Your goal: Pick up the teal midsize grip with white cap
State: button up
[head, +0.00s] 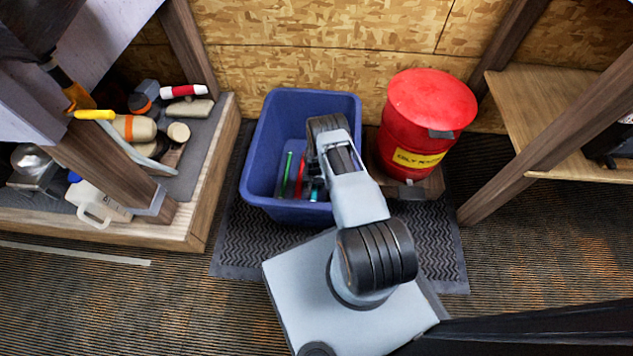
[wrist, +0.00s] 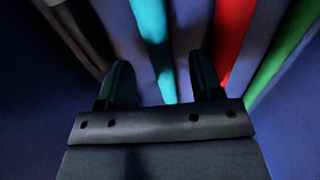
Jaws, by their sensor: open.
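The teal grip (wrist: 152,40) lies in the blue bin (head: 252,165), and a small part of it shows in the head view (head: 316,188). In the wrist view it runs from the top edge down to the space between my fingers. No white cap is visible on it. My gripper (wrist: 163,80) is open, with one finger on each side of the teal grip's lower end. I cannot tell whether a finger touches it. In the head view my arm hides the gripper.
A red grip (wrist: 232,38) lies just right of my right finger, and a green grip (wrist: 284,58) lies farther right. A dark grip (wrist: 76,30) is at the upper left. The bin walls surround them. A red can (head: 412,135) stands right of the bin.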

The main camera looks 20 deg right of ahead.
notch_tip(320, 180, down, 3)
jog(key=shift+f+b, duration=0.1)
jog(key=shift+b, duration=0.5)
jog(key=c, duration=1)
jog(key=shift+o, duration=0.2)
jog(key=shift+r+p, duration=2.4)
jog(key=shift+r, duration=2.75)
notch_tip(320, 180, up, 5)
jog(key=p, duration=0.3)
send_over(315, 186)
jog(key=shift+s, duration=0.1)
